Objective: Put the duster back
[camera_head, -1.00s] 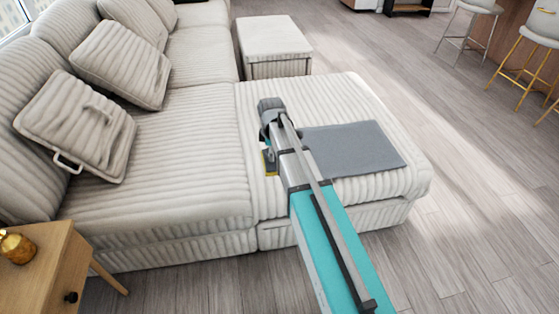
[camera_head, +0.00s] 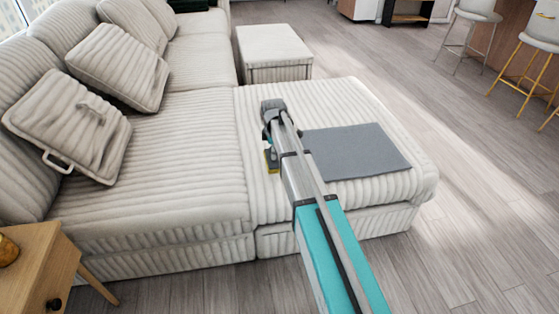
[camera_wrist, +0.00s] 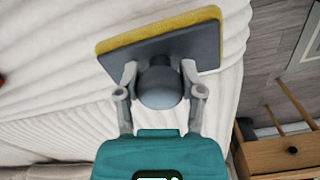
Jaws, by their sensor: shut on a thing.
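The duster is a grey block with a round grey knob and a yellow pad. It fills the upper middle of the wrist view (camera_wrist: 185,46). My gripper (camera_wrist: 160,76) is shut on the knob, one finger on each side. In the head view the duster (camera_head: 272,167) shows as a small yellow and grey piece beside my arm, over the chaise part of the sofa. My gripper there is mostly hidden by my arm. I cannot tell whether the pad touches the cushion.
The cream ribbed sofa (camera_head: 180,170) lies below my arm, with a flat grey mat (camera_head: 358,152) on its chaise. Loose cushions (camera_head: 70,125) lean at the left. A wooden side table (camera_head: 35,265) stands front left, an ottoman (camera_head: 274,48) behind. The floor (camera_head: 460,190) at right is clear.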

